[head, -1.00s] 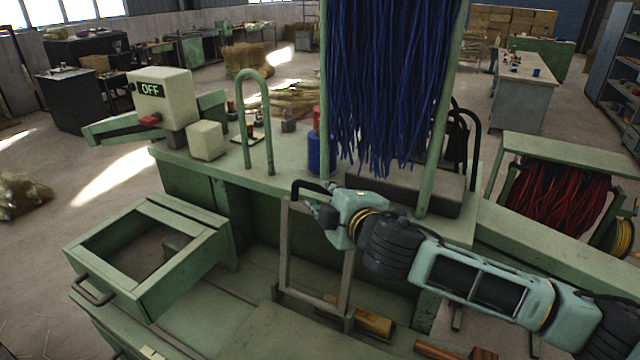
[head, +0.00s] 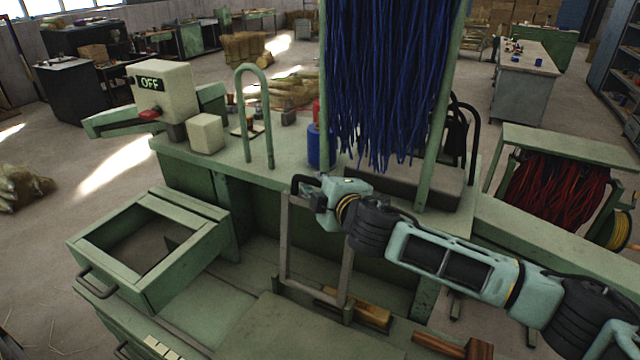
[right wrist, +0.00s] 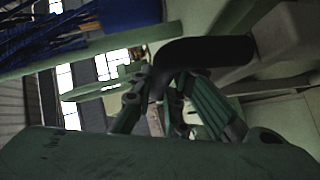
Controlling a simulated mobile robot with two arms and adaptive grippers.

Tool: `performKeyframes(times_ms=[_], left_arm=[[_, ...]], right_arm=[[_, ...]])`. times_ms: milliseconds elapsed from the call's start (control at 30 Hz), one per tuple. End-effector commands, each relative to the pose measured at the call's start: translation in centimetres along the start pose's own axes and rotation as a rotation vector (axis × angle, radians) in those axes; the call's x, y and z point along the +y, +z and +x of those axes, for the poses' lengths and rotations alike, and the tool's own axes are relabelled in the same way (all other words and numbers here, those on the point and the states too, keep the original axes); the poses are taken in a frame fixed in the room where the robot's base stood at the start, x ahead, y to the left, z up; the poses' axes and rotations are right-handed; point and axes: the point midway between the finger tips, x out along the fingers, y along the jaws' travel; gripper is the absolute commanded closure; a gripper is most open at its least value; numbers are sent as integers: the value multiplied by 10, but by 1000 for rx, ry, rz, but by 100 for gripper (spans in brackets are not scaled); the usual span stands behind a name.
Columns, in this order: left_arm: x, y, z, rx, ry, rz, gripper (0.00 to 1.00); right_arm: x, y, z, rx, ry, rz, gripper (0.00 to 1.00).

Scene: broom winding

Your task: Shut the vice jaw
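A grey upright frame (head: 285,240), which I take for the vice jaw, stands at the front of the green machine in the head view. A black bent handle (head: 304,182) shows at its top. My right gripper (head: 314,200) is at this handle, reaching in from the right. In the right wrist view a black curved bar (right wrist: 208,50) runs in between the fingers of the right gripper (right wrist: 165,78); whether they clamp it is unclear. My left gripper is out of view.
An open green drawer (head: 190,273) juts out at the left. Blue bristles (head: 390,80) hang between green posts just behind my right gripper. A white OFF box (head: 163,92) stands at the back left. A brown wooden tool (head: 450,345) lies at the front.

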Motion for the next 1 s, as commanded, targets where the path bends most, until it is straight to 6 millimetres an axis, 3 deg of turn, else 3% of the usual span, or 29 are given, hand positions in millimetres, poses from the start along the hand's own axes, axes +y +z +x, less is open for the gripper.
performKeyframes(times_ms=[667, 1000], left_arm=[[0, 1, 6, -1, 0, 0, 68], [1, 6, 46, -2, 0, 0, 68]], right_arm=[[-4, -5, -4, 3, 13, -10, 100], [-30, -47, -42, 8, 138, -138, 100]])
